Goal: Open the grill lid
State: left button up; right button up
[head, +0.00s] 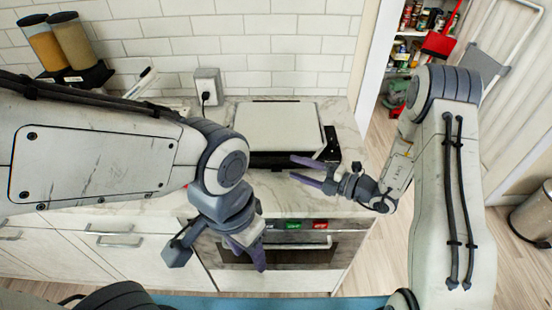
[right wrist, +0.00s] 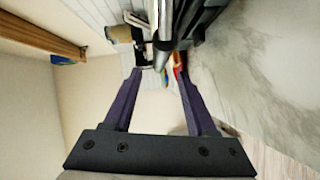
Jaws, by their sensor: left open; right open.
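The grill (head: 278,127) sits on the marble counter with its flat silver lid down. Its dark base shows along the front and at the right side. My right gripper (head: 298,168) is open just off the grill's front right corner, with its purple fingers pointing left. In the right wrist view a silver bar-like part (right wrist: 162,45), seemingly of the grill, shows beyond and between the open fingers (right wrist: 160,85); I cannot tell whether they touch it. My left gripper (head: 248,256) is open and empty, low in front of the oven, away from the grill.
The counter (head: 345,140) is clear to the grill's right. An outlet with a plug (head: 207,88) is on the tiled wall behind. Two canisters (head: 58,42) stand at the back left. The oven (head: 285,245) is below the counter.

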aim_at(276, 162)
jog(key=p+x, duration=0.1)
jog(key=x, duration=0.6)
jog(key=shift+w+a+p, duration=0.1)
jog(key=shift+a+p, duration=0.15)
jog(key=shift+p, duration=0.05)
grip_shut()
dwell(1.0)
